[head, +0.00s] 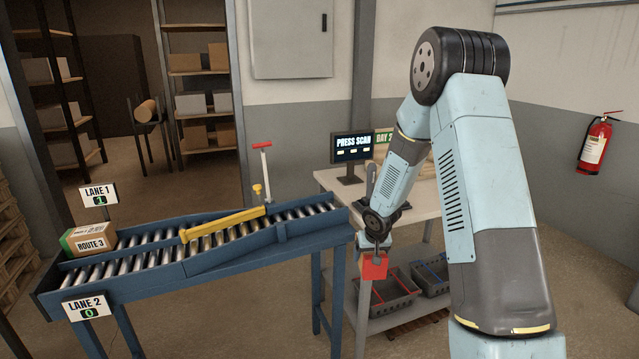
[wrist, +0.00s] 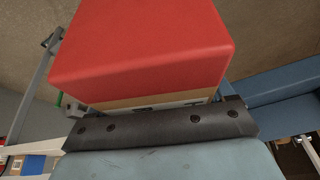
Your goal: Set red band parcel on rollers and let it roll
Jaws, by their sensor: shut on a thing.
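My gripper (head: 375,249) points down, shut on the red band parcel (head: 373,266). It holds the parcel in the air, just right of the roller conveyor's near right end and in front of the white table. In the wrist view the parcel's red face (wrist: 145,45) fills the upper middle, with a strip of brown card below it; the fingertips are hidden there. The roller conveyor (head: 232,254) has a blue frame and metal rollers. A yellow bar (head: 222,224) lies slanted across it. The parcel is apart from the rollers.
A brown parcel (head: 89,242) marked ROUTE 3 sits at the far left, by the LANE 1 sign (head: 98,195) reading 1. The LANE 2 sign (head: 87,306) reads 0. A red-handled lever (head: 263,170) stands behind the conveyor. Grey crates (head: 388,294) sit below the table (head: 335,180).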

